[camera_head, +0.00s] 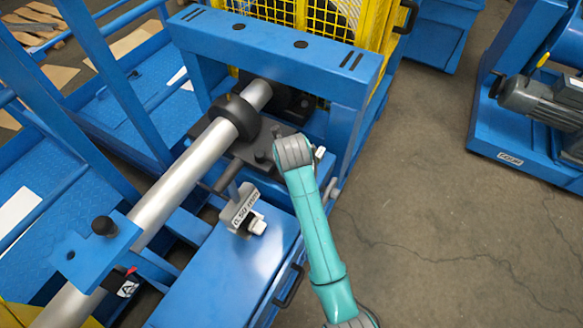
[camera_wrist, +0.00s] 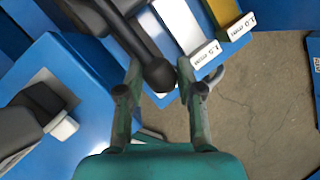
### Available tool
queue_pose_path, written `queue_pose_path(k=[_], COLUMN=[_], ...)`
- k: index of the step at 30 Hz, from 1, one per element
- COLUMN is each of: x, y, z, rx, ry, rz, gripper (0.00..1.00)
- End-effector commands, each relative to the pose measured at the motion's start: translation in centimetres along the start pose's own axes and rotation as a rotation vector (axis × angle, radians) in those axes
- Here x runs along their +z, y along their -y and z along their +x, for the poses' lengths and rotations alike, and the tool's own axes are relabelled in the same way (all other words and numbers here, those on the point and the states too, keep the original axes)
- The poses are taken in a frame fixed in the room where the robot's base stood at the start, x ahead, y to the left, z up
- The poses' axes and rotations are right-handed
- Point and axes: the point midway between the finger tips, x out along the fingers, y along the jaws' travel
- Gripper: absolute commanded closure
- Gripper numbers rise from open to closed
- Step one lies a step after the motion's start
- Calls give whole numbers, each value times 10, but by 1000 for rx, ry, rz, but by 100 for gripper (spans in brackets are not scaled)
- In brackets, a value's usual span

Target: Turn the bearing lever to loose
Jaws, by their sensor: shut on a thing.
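The bearing lever (camera_wrist: 135,38) is a dark bar with a round black knob, seen in the wrist view. My gripper (camera_wrist: 159,68) has one finger on each side of the knob and is shut on it. The lever runs up and left from the knob. In the head view my teal arm reaches to the dark bearing block below the black collar (camera_head: 236,117). The gripper and the knob are hidden there behind the arm. I cannot read any loose or tight marking.
A silver shaft (camera_head: 182,172) passes through the collar. A grey piece with a 0.50 mm label (camera_head: 243,207) lies on the blue bench (camera_head: 215,275). Strips labelled 1.5 mm (camera_wrist: 205,54) and 1.0 mm (camera_wrist: 240,26) sit close by. A blue crossbeam (camera_head: 285,47) stands behind.

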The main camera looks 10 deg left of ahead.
Motion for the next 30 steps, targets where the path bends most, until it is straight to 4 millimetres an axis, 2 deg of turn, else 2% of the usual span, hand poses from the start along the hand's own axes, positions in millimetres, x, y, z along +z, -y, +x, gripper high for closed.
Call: queue_pose_path(k=[2,3,5,17,22,30], x=[3,3,2,1,1,2], y=[-1,-1,-1,-1,-1,-1], z=[-2,-2,-2,-5,-28,-82], rx=[2,2,2,1,1,2], ry=[7,7,6,3,5,6], rz=[0,0,0,-1,-1,-2], gripper=[100,54,39,39,39,39])
